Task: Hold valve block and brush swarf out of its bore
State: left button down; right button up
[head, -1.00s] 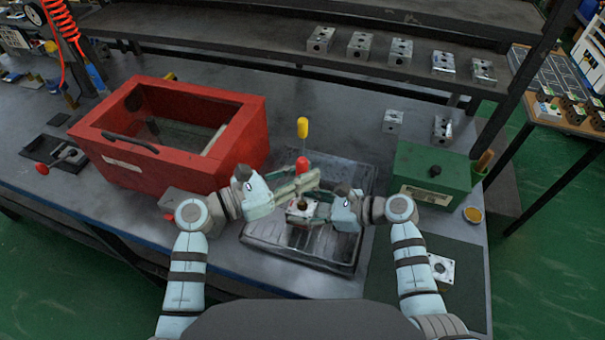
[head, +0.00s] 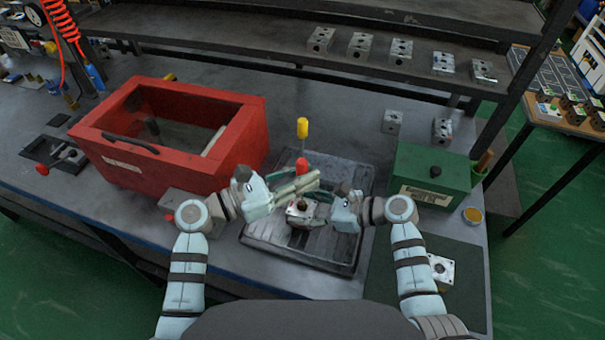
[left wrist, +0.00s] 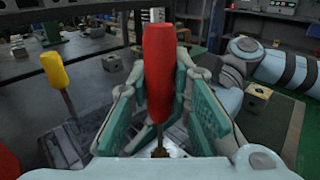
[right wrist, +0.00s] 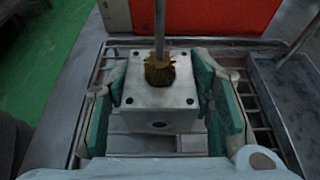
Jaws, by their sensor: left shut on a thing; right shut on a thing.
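The valve block (right wrist: 158,112) is a pale metal cube with a round bore in its top. My right gripper (right wrist: 160,85) is shut on it, one finger on each side, over the slatted tray (head: 270,240). My left gripper (left wrist: 160,85) is shut on the red handle (left wrist: 158,70) of a brush, which points down at the block. In the right wrist view its thin shaft (right wrist: 159,25) and brown bristles (right wrist: 159,70) stand upright over the bore. Bristles show above the top face; how deep the tip sits is hidden. In the head view the red handle top (head: 301,164) shows above my left gripper.
A red open-topped box (head: 120,165) is at left and a green box (head: 432,172) at right. More blocks (head: 401,50) line the back shelf.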

aim_at(302, 161)
pick_arm(q)
jog(key=shift+r, duration=0.85)
jog(key=shift+f, duration=1.1)
jog(key=shift+r, duration=4.55)
pick_arm(e)
jog(key=o, duration=1.6)
jog(key=v, duration=1.2)
